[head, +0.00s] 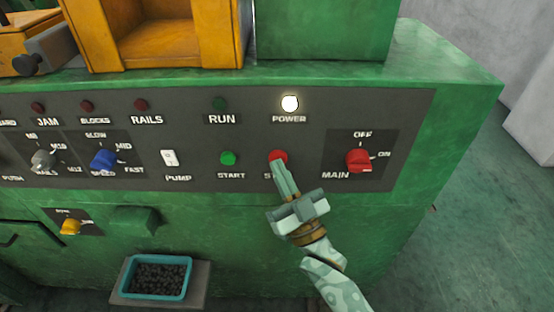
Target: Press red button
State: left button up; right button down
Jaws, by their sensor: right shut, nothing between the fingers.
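The red button (277,156) sits on the dark control panel, right of the green START button (229,158). Its label below is mostly hidden by my gripper; only the first letter shows. My right gripper (279,165) is shut and empty, with its fingertips in front of the lower part of the red button. The tips overlap the button in the picture; I cannot tell whether they touch it or press it in. The white POWER lamp (290,103) above is lit. My left gripper is not in view.
A red MAIN switch (359,160) is right of the button. A blue speed knob (103,160) and a white PUMP switch (169,158) are to the left. Below, a teal tray (126,277) holds dark pieces. Open floor (460,230) lies right of the green machine.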

jog(key=shift+r, duration=0.1)
dwell(0.3)
jog(key=shift+s+p, duration=0.3)
jog(key=shift+s, duration=0.05)
jog(key=s+p, duration=0.2)
jog(key=s, duration=0.4)
jog(key=shift+p, duration=0.35)
dwell(0.5)
